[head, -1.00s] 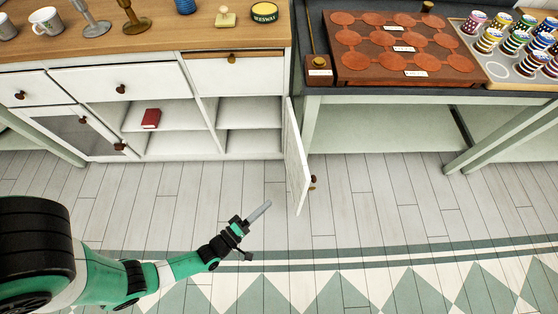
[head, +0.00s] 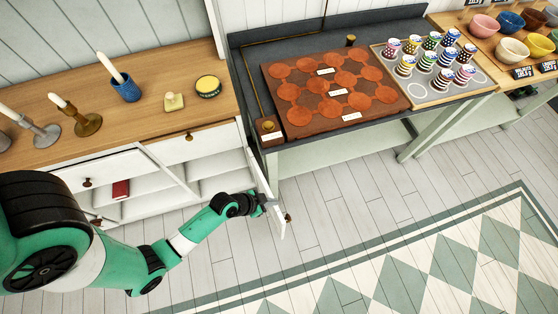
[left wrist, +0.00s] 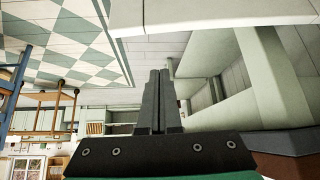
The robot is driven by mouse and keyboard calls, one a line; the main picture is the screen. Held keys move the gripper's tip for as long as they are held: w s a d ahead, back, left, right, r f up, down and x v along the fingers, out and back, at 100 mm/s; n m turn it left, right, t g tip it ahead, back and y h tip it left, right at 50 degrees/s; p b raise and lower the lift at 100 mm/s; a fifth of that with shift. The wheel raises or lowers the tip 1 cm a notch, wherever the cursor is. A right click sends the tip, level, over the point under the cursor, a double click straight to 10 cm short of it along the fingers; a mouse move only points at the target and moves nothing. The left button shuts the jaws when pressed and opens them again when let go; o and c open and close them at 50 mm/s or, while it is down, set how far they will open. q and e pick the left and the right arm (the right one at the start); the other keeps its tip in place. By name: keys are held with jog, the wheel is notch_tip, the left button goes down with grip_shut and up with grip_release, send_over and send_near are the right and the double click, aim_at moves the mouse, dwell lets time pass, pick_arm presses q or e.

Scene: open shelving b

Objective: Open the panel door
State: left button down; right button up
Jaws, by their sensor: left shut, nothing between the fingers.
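The white panel door (head: 261,180) stands swung out from the right end of the white cabinet, its round brown knob (head: 288,217) on the right-hand face. My left gripper (head: 270,201) is shut and empty. In the head view its tip overlaps the lower part of the door, coming from the left, the side of the open cabinet. Whether it touches the door is unclear. In the left wrist view, my shut fingers (left wrist: 158,100) point away, with a white panel, likely the door, close above them (left wrist: 220,12). My right gripper is not in view.
The cabinet's open shelves hold a red book (head: 121,189). Its wooden top (head: 150,115) carries candlesticks, a blue cup and a tin. To the right, a dark table (head: 250,75) holds a brown board (head: 330,90) and patterned cups. The floor right of the door is clear.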

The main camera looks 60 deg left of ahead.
pick_arm(q)
jog(key=f+b, duration=0.1)
jog(key=f, duration=0.1)
jog(key=w+f+b, duration=0.1)
jog(key=f+b, duration=0.1)
jog(key=f, duration=0.1)
jog(key=w+f+b, duration=0.1)
jog(key=f+b, duration=0.1)
jog(key=shift+f, duration=0.35)
jog(key=shift+w, duration=0.1)
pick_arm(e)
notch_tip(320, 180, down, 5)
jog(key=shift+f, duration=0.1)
